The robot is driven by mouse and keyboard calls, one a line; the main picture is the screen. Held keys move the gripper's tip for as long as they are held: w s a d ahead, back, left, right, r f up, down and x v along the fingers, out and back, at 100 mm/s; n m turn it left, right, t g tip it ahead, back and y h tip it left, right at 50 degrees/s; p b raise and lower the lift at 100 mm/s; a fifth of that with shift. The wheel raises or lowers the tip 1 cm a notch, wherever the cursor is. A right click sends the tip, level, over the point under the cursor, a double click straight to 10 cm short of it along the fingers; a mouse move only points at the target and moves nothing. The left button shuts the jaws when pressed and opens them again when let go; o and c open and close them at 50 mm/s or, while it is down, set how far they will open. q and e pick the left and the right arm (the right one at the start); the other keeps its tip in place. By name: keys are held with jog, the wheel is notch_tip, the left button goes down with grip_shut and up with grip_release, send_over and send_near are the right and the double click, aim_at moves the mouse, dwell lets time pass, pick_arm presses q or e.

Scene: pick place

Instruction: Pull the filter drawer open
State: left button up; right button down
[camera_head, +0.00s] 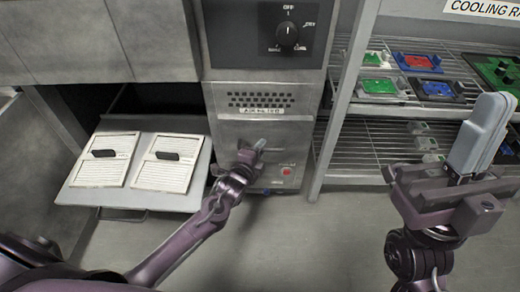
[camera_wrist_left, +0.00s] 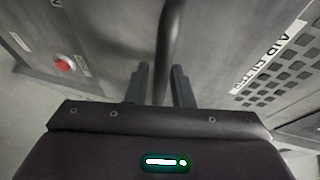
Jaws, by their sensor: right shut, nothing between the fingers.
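The grey panel below the "AIR FILTER" label (camera_head: 262,111) is the front of the filter drawer (camera_head: 232,132), and it looks flush with the cabinet. My left gripper (camera_head: 256,146) is in front of this panel in the head view. In the left wrist view, a dark bar handle (camera_wrist_left: 171,35) runs between the two fingers of my left gripper (camera_wrist_left: 160,78). The fingers are apart around the bar, with a gap on its left side; contact on the right cannot be told. My right gripper (camera_head: 480,130) is shut and empty at the right, away from the drawer.
At left a pulled-out tray (camera_head: 78,196) holds two white pleated filters (camera_head: 105,172) with black grips. A red button (camera_head: 286,171) is low on the cabinet; a dial (camera_head: 288,35) is above. A wire cooling rack (camera_head: 345,118) with circuit boards stands at right. The floor in front is clear.

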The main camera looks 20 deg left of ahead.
pick_arm(q)
grip_shut()
